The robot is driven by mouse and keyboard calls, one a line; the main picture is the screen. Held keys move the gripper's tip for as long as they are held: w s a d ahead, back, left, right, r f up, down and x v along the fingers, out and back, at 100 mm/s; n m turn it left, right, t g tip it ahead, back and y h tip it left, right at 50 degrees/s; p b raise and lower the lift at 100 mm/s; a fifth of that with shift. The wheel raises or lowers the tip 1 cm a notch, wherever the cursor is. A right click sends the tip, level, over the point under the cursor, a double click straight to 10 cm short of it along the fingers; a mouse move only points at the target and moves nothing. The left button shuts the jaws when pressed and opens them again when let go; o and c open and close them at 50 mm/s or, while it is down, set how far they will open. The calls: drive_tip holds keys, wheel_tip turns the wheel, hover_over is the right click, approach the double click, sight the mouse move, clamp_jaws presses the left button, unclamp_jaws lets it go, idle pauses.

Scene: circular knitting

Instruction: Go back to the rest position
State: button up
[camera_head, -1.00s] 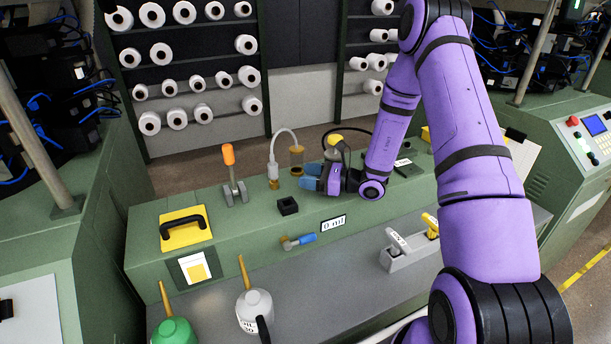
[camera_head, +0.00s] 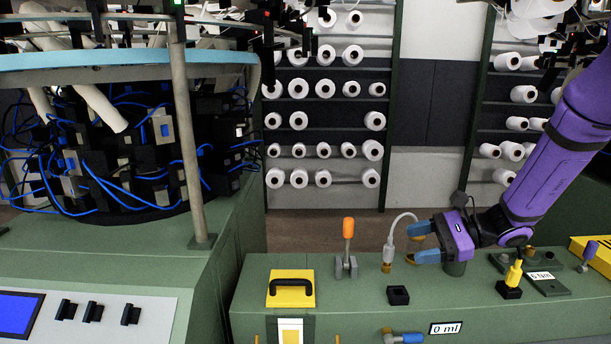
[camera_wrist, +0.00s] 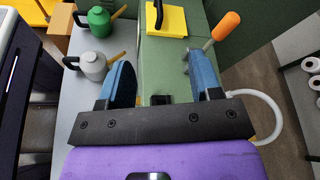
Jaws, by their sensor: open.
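My gripper (camera_head: 422,242) is open and empty, with its two blue fingers apart. In the head view it is above the green machine bench (camera_head: 350,300), beside the clear tube fitting (camera_head: 388,252), and my purple arm reaches in from the right. In the wrist view my gripper (camera_wrist: 158,88) shows its blue fingers at left and right, with a small black block (camera_wrist: 160,99) seen between them on the bench. The orange-tipped lever (camera_head: 348,245) stands upright left of the gripper.
A yellow plate with a black handle (camera_head: 291,290) lies on the bench. A yellow-topped valve (camera_head: 512,280) stands at right. The wrist view shows a green oil can (camera_wrist: 100,22) and a grey one (camera_wrist: 92,64). A knitting machine (camera_head: 130,140) is at left; yarn shelves stand behind.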

drive_tip(key=s+d+r+n+t+h, duration=0.1)
drive_tip(key=s+r+n+h, duration=0.3)
drive_tip(key=s, duration=0.4)
drive_tip(key=s+d+r+n+t+h, duration=0.1)
drive_tip(key=s+d+r+n+h, duration=0.2)
drive_tip(key=s, duration=0.6)
drive_tip(key=s+d+r+n+t+h, duration=0.1)
drive_tip(key=s+r+n+h, duration=0.6)
drive_tip(key=s+r, duration=0.1)
drive_tip(key=shift+s+d+r+n, duration=0.2)
drive_tip(key=shift+d+r+n, duration=0.2)
drive_tip(key=shift+r, duration=0.3)
